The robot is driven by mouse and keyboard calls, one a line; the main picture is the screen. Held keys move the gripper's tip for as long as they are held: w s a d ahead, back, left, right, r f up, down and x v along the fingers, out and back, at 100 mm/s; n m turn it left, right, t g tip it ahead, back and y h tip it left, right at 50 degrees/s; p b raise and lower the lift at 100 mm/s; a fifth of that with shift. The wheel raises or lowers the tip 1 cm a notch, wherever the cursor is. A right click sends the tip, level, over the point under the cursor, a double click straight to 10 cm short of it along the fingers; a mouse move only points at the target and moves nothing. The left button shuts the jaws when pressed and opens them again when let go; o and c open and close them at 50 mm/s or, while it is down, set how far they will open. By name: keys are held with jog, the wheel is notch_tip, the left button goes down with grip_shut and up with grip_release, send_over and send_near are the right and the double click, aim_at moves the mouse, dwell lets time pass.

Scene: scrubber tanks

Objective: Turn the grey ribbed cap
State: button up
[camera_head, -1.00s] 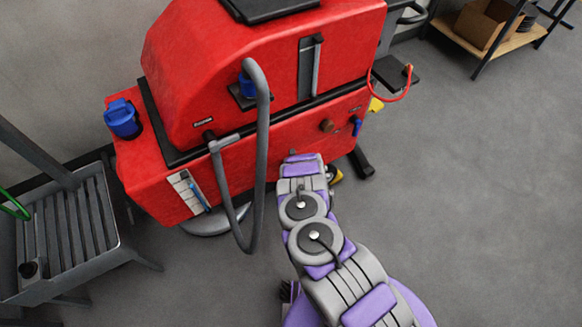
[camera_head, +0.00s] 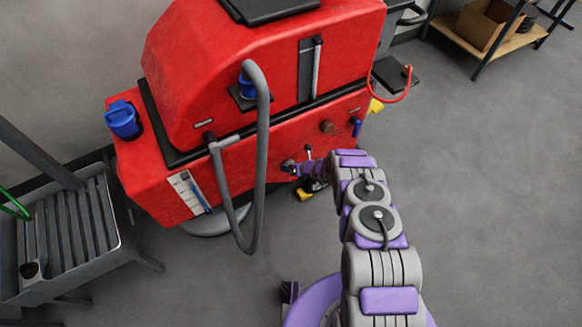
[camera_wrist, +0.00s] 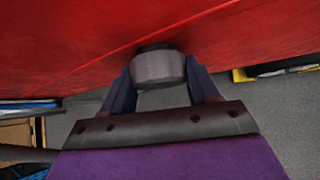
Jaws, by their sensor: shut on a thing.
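The grey ribbed cap (camera_wrist: 158,67) sits on the red wall of the scrubber tank (camera_wrist: 80,60) at the top middle of the wrist view. My gripper (camera_wrist: 160,82) is shut on it, with one dark finger on each side of the cap. In the head view my gripper (camera_head: 292,167) is at the lower red side of the machine, left of my arm's purple wrist. The cap is small and hard to make out there. Its ribs are not clear in either view.
A grey hose (camera_head: 262,160) hangs in a loop left of my gripper. A brown knob (camera_head: 327,127) and a blue valve handle (camera_head: 357,127) are up and right on the red machine. A slatted grey cart (camera_head: 75,235) stands at left.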

jog(key=shift+s+d+f, duration=0.1)
jog(key=shift+f, duration=0.1)
dwell(0.4)
jog(key=o, duration=1)
jog(key=shift+r, duration=0.1)
jog(key=p+v, duration=0.5)
jog(key=v, duration=1.2)
jog(key=shift+d, duration=0.2)
